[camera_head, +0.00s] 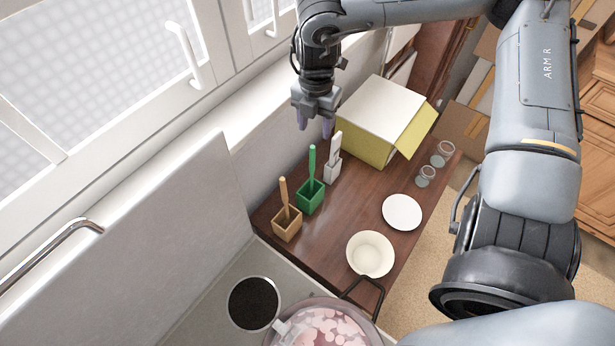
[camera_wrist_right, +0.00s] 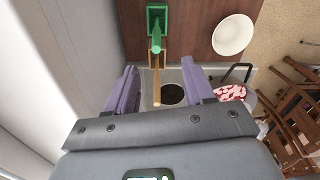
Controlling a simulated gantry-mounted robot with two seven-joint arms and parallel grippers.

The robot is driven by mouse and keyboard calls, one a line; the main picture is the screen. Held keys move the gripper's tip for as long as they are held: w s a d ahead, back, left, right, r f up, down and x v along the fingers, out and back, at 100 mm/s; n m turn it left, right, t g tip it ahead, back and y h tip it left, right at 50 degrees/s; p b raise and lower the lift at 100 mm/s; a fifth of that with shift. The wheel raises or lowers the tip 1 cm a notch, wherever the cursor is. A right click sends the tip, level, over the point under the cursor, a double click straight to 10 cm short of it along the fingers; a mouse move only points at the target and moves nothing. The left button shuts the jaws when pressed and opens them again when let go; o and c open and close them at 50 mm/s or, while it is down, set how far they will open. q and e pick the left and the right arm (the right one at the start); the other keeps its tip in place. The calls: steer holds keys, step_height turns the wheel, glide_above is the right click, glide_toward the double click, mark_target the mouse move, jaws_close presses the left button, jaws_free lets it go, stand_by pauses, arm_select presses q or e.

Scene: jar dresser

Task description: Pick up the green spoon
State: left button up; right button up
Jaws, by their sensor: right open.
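The green spoon (camera_head: 312,160) stands upright in a green square holder (camera_head: 310,197) on the brown dresser top in the head view. In the right wrist view the green spoon (camera_wrist_right: 156,37) and its green holder (camera_wrist_right: 157,10) show at the top, ahead of the fingers. My right gripper (camera_head: 315,127) is open and empty, above and behind the holders near the wall; its two purple fingers (camera_wrist_right: 156,88) show apart in the wrist view. A wooden spoon (camera_head: 284,192) stands in a tan holder (camera_head: 287,226), and a white one (camera_head: 336,146) in a white holder (camera_head: 332,171). My left gripper is not in view.
A yellow and white box (camera_head: 377,112) with an open flap stands close to the right gripper. A white plate (camera_head: 402,212), a cream bowl (camera_head: 370,254) and glass jars (camera_head: 427,174) are along the outer side. A window wall borders the left.

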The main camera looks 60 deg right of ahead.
mark_target(313, 147)
steer(key=shift+w+f+p, duration=0.15)
steer(key=shift+f+p, duration=0.1)
steer(key=shift+f, duration=2.45)
steer(key=shift+w+f+p, duration=0.1)
steer(key=shift+f+p, duration=0.15)
steer(key=shift+f, duration=2.45)
steer(key=shift+c, duration=0.5)
jaws_close()
